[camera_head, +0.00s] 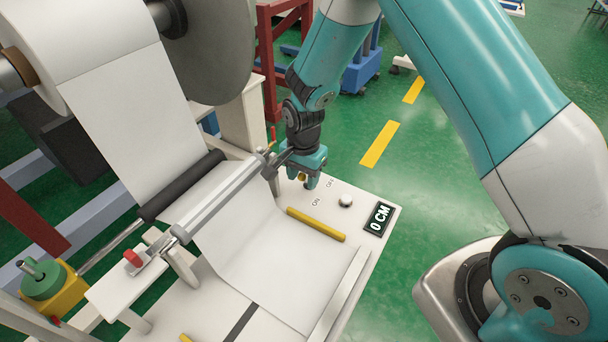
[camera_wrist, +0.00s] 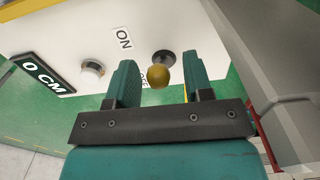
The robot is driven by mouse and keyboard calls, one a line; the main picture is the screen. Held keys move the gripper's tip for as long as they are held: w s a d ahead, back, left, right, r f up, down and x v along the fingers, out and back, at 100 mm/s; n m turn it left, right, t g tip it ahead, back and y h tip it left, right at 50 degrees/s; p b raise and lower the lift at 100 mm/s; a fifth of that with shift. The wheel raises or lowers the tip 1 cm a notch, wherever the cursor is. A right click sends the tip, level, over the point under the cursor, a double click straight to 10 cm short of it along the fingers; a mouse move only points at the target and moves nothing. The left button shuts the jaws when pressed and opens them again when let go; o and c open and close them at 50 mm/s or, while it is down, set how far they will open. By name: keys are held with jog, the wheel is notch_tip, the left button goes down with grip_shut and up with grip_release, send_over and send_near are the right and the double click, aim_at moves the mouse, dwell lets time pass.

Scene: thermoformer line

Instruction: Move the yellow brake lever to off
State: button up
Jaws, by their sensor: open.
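The yellow brake lever ends in a round yellow knob (camera_wrist: 158,76) on a dark round base, in the wrist view. In the head view only a bit of the knob (camera_head: 302,177) shows beside my fingers. An ON label (camera_wrist: 124,39) is printed near the base, and an OFF label (camera_head: 330,182) shows in the head view; a finger partly covers it in the wrist view. My gripper (camera_wrist: 162,72) is open, with its fingers on either side of the knob in the picture and gaps to both. I cannot tell which label the lever leans toward.
A white push button (camera_head: 345,201) and a 0 CM display (camera_head: 379,218) sit on the white panel. A grey roller (camera_head: 215,198) and the big film roll (camera_head: 70,35) stand to the left.

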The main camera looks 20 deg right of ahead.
jog(key=shift+f, duration=0.25)
grip_shut()
